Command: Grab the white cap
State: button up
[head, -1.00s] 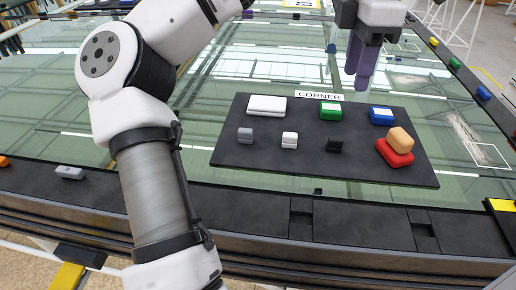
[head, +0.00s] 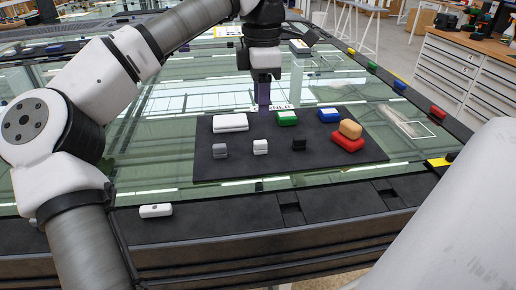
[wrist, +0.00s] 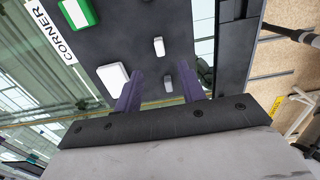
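The small white cap (head: 260,147) sits on the black mat (head: 330,167), in the front row between a grey block and a black one. It also shows in the wrist view (wrist: 158,46), above and beyond the fingers. My gripper (head: 264,103) hangs with its purple fingers pointing down, over the back edge of the mat near the CORNER label. In the wrist view my gripper (wrist: 160,80) has its two fingers apart with nothing held between them. The grey block (wrist: 167,83) appears between the fingertips in that view, at a distance.
A large white box (head: 230,122), green box (head: 287,118), blue box (head: 329,115) and tan block on a red one (head: 349,129) stand on the mat. The grey block (head: 219,151) and black block (head: 299,144) flank the cap closely. A drawer cabinet (head: 455,75) stands at right.

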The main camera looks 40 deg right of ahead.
aim_at(261, 142)
notch_tip(261, 142, down, 10)
jog(key=shift+r+p, duration=0.25)
jog(key=shift+p, duration=0.15)
grip_shut()
